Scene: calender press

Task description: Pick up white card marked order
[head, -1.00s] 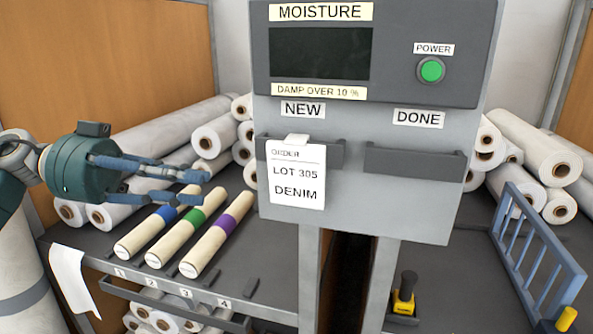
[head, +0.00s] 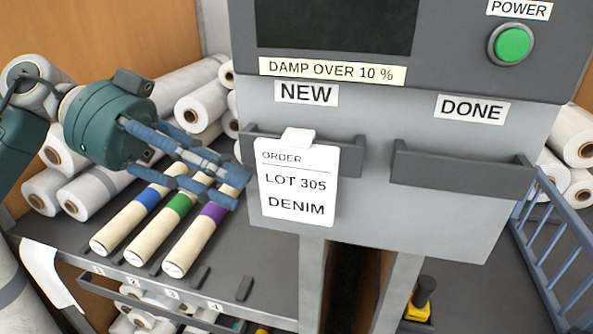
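The white order card (head: 297,186) reads "ORDER LOT 305 DENIM". It stands in the dark holder under the NEW label (head: 306,93) on the grey press panel, with a small white tab at its top. My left gripper (head: 241,185) is just left of the card, its blue fingers pointing right toward it. The fingers are spread with a gap between them and nothing shows held. I cannot tell exactly how far the fingertips are from the card. My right gripper is not in view.
An empty dark holder (head: 462,175) sits under the DONE label (head: 472,108). A green power button (head: 513,45) is above right. Several banded rolls lie on the shelf below my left gripper. A blue rail (head: 545,262) stands at right.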

